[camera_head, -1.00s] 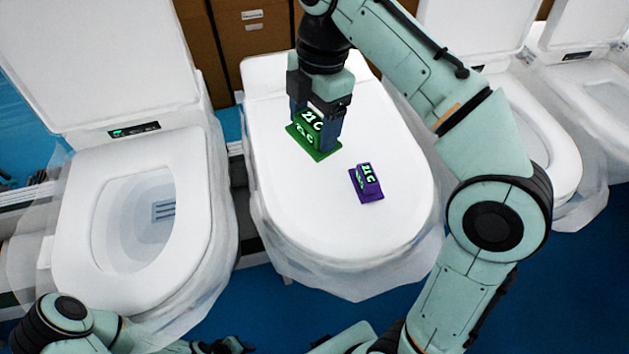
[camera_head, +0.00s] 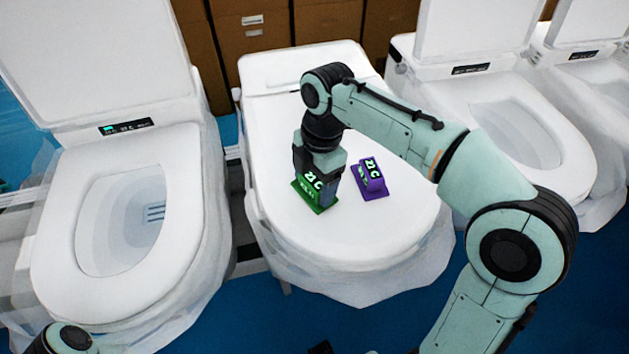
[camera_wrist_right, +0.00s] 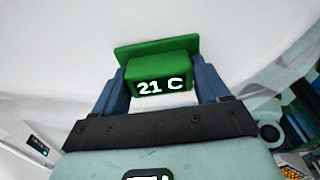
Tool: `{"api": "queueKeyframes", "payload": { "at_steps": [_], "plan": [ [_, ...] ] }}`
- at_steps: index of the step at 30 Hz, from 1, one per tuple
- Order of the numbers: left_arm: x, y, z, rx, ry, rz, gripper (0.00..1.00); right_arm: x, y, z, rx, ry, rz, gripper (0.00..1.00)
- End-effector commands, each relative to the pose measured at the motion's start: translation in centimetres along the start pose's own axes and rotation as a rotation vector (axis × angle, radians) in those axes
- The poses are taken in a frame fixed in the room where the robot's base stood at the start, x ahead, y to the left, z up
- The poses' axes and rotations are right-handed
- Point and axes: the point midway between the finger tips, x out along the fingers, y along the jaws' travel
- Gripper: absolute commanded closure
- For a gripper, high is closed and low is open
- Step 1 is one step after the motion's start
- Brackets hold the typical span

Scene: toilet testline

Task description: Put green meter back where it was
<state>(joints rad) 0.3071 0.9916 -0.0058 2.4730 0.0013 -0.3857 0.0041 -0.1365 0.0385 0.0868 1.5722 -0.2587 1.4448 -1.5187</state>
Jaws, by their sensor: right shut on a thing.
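The green meter (camera_head: 309,194) has a green base plate and a lit display, which reads "21 C" in the right wrist view (camera_wrist_right: 160,72). My right gripper (camera_head: 319,182) points down and is shut on it, with a blue finger on each side. The meter is upright, low over the closed white toilet lid (camera_head: 360,245); I cannot tell whether its base touches the lid. A purple meter (camera_head: 371,180) stands on the lid just to the right of the green one, apart from it. My left gripper is out of view.
An open toilet (camera_head: 125,220) stands to the left and another (camera_head: 510,145) to the right. Cardboard boxes (camera_head: 250,45) stand behind. The front part of the closed lid is clear. My right arm reaches in above the lid's right side.

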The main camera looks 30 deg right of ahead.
Motion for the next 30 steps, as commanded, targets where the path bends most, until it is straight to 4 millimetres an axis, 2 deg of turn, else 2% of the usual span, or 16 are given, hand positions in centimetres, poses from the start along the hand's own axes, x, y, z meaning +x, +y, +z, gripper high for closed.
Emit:
{"api": "queueKeyframes", "payload": {
  "at_steps": [12, 13, 15, 23, 26, 30],
  "plan": [
    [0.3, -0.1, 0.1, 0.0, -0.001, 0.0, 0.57, 0.5, 0.0, 0.1, 0.001, 0.0, 0.001, 0.66],
    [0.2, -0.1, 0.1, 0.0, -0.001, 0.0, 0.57, 0.5, 0.0, 0.1, 0.001, 0.0, 0.001, 0.16],
    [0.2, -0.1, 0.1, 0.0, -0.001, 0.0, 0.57, 0.4, 0.0, 0.1, 0.001, 0.0, 0.001, 0.0],
    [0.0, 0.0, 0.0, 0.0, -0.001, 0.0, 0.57, 0.2, 0.0, 0.1, 0.001, 0.0, 0.001, 0.0],
    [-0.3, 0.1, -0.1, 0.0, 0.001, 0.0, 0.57, -0.7, 0.1, 0.0, 0.001, 0.0, 0.002, 0.0],
    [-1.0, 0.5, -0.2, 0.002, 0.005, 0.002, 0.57, -3.4, 0.1, 0.0, 0.001, 0.0, 0.006, 0.0]
  ]
}}
